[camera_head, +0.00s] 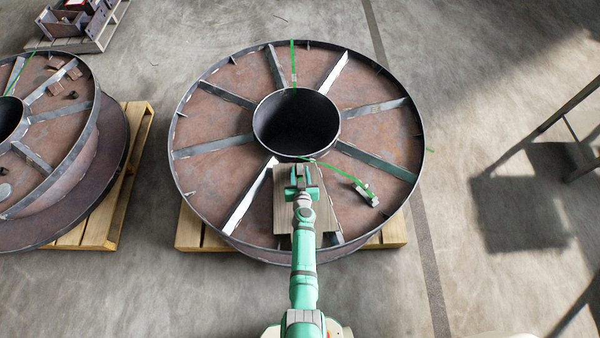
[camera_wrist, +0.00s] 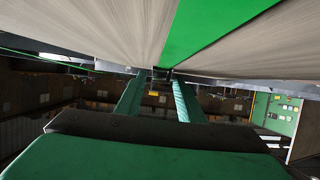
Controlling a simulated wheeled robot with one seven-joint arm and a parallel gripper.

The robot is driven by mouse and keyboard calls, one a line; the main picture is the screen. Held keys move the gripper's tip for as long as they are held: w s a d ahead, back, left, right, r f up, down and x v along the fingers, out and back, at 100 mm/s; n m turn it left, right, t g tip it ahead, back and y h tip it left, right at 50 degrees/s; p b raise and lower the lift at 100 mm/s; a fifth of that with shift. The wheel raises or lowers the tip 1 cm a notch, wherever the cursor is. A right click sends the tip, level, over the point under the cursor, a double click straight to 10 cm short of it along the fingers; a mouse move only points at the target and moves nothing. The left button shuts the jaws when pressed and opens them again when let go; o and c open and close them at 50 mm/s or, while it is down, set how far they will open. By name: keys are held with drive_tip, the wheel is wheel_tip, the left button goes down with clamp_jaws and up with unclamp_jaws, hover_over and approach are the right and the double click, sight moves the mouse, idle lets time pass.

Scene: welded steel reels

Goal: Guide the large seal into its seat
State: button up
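I cannot pick out a large seal for certain in either view. The seat is not clear either; the nearest reel (camera_head: 210,135) has a round dark central opening (camera_head: 297,122). My gripper (camera_head: 302,172) is over the near side of this reel, just short of the opening's near rim. In the wrist view, its two green fingers (camera_wrist: 158,88) stand apart with a clear gap. A small dark piece shows near their tips; I cannot tell whether they touch it. Beyond them are a pale surface and a broad green strip (camera_wrist: 205,25).
A pale board (camera_head: 288,218) lies under my arm on the reel. A green strap (camera_head: 335,169) runs to a metal buckle (camera_head: 367,194). Raised spokes divide the reel top. Another reel on a pallet (camera_head: 133,150) stands left. Floor on the right is open, before a dark frame (camera_head: 568,112).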

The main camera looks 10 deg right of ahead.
drive_tip(key=shift+v, duration=1.8)
drive_tip(key=o, duration=0.6)
drive_tip(key=shift+c, duration=0.2)
drive_tip(key=o, duration=1.1)
